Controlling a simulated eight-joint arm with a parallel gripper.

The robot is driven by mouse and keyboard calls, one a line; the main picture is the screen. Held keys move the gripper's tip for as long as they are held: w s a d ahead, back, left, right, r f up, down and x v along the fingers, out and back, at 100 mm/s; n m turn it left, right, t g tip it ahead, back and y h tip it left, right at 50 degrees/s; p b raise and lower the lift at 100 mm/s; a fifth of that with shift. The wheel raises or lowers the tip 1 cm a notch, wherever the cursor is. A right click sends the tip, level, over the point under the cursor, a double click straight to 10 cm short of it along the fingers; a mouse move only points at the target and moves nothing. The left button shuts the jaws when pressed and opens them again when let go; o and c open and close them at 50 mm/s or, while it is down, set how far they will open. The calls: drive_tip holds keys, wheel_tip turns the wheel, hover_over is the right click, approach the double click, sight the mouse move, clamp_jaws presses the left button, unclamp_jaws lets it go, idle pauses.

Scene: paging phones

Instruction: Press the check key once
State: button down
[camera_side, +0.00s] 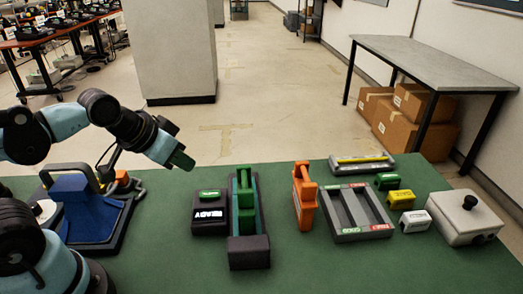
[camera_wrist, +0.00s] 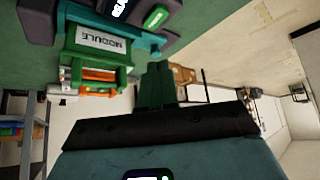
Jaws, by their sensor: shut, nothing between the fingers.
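A dark box (camera_side: 209,222) with a lit white display stands on the green table, left of centre. A green key (camera_side: 209,194) sits on its top; I take it as the check key, but its lettering is too small to read. In the wrist view the key (camera_wrist: 155,17) shows at the top edge beside the lit display (camera_wrist: 119,7). My gripper (camera_side: 183,163) is shut and empty, with green fingers, above and to the left of the box and apart from the key. Its fingers (camera_wrist: 158,82) also show in the wrist view.
Right of the box stand a green module on a dark base (camera_side: 249,252), an orange handled piece (camera_side: 304,200) and a grey tray (camera_side: 362,236). Small green, yellow and white blocks and a pale box (camera_side: 465,222) lie farther right. A blue stand (camera_side: 92,215) is at left.

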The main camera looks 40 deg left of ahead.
idle(0.5)
drive_tip(key=n+t, duration=0.2)
drive_tip(key=n, duration=0.6)
hover_over(206, 196)
drive_tip(key=shift+r, duration=0.25)
drive_tip(key=shift+f, duration=0.15)
drive_tip(key=shift+f, duration=4.25)
drive_tip(key=shift+f, duration=0.2)
drive_tip(key=shift+f, duration=0.25)
drive_tip(key=shift+r, duration=0.15)
drive_tip(key=shift+r, duration=0.3)
